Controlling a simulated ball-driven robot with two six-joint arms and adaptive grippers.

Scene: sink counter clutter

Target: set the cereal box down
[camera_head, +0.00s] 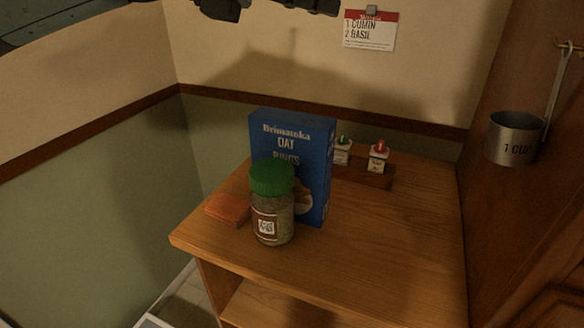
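The cereal box (318,165), blue with "OAT RINGS" printed on its front, stands upright on the wooden counter (385,245). A spice jar (272,222) with a green lid and a pale label stands in front of it and hides its lower left front. No gripper touches the box. A dark mechanical shape cuts into the top edge, probably part of my own body; I cannot make out a gripper in it.
An orange-brown flat block (228,209) lies left of the jar. Behind the box, a small wooden rack (375,177) holds shakers with green (343,143) and red (379,148) tops. A measuring cup (513,138) hangs at right. The counter's right front is clear.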

